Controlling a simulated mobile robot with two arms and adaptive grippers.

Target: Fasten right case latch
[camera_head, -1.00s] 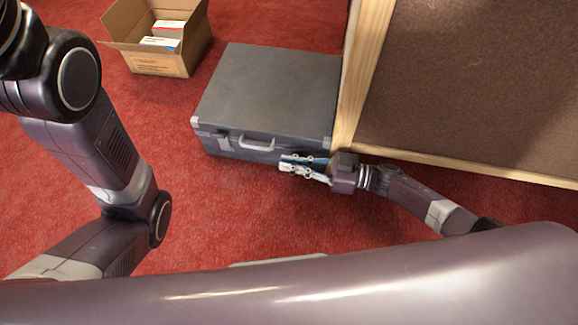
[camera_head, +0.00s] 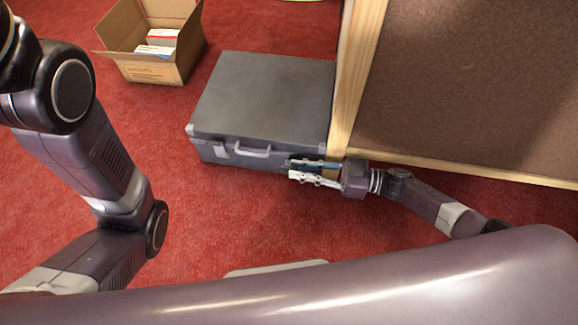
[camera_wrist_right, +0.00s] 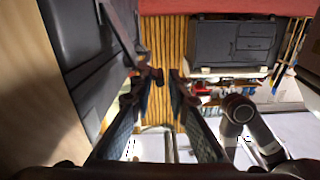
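The closed grey case (camera_head: 262,95) lies flat on the red carpet, its handle (camera_head: 252,150) on the front side. A latch (camera_head: 221,151) shows left of the handle. The right latch cannot be made out in the head view, where my right gripper (camera_head: 291,170) covers the right end of the case front. That gripper points left along the front, its two fingers apart with nothing seen between them. In the right wrist view the fingers (camera_wrist_right: 165,76) are also apart, beside the dark case (camera_wrist_right: 72,35) on the left. Contact cannot be told. My left gripper is out of view.
A wooden-framed brown panel (camera_head: 470,90) stands directly right of the case, close to my right arm. An open cardboard box (camera_head: 155,70) with packets inside sits behind left. Red carpet is free in front of the case.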

